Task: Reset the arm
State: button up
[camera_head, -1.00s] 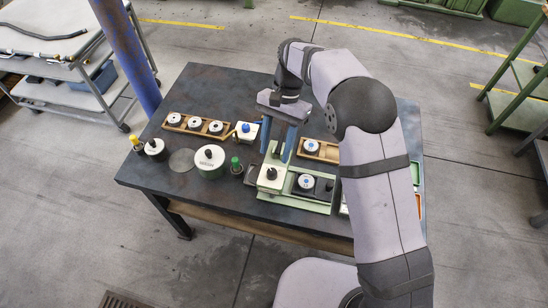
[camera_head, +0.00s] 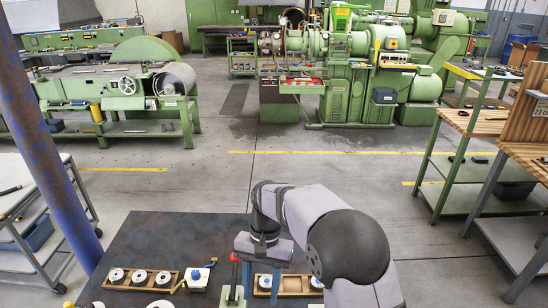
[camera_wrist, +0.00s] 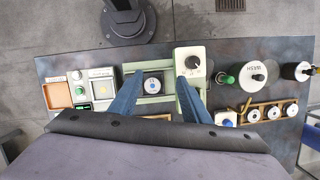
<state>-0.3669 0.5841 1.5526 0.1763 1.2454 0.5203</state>
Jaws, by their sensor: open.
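My gripper (camera_head: 261,282) hangs over the dark table (camera_head: 160,232), fingers pointing down, in the head view. Its lower end is partly cut off by the bottom edge of that view. In the wrist view my gripper (camera_wrist: 159,82) has its two blue fingers spread apart with nothing held between them. Below and between the fingers lies a green-framed fixture with a white round piece (camera_wrist: 152,83) on a dark plate. A white box with a black knob (camera_wrist: 192,62) stands beside the right finger.
A wooden rack (camera_head: 142,279) with several white discs and a blue-topped white block (camera_head: 198,277) are left of the gripper. A blue post (camera_head: 45,150) rises at the left. Green machines stand far behind.

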jog(key=s+d+f+n+t, duration=0.1)
jog(key=s+d+n+t, duration=0.1)
jog(key=s+d, duration=1.2)
jog(key=d+t, duration=0.1)
jog(key=d, duration=0.3)
jog(key=shift+s+d+n+h, duration=0.3)
jog(key=shift+s+d+h, duration=0.05)
jog(key=shift+s+h, duration=0.05)
